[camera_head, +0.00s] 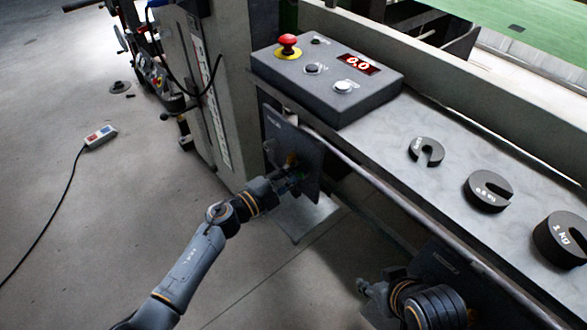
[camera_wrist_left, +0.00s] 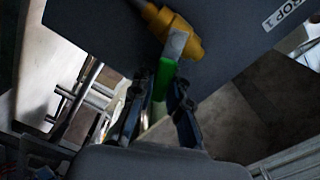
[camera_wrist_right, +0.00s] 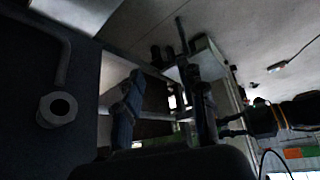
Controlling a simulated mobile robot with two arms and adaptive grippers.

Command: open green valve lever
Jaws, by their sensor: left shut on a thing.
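The green valve lever (camera_wrist_left: 163,78) hangs from a brass valve body (camera_wrist_left: 182,38) on a dark grey panel in the left wrist view. My right gripper (camera_head: 366,288) is at the lower right in the head view, away from the valve. Its fingers (camera_wrist_right: 167,100) stand apart with nothing between them.
A control box (camera_head: 325,85) with a red button (camera_head: 288,42) and a display reading 0.0 sits on the bench (camera_head: 390,110). Slotted weights (camera_head: 487,190) lie along the bench. A rail (camera_head: 400,200) runs along its front edge. A cabled pendant (camera_head: 100,136) lies on the open floor.

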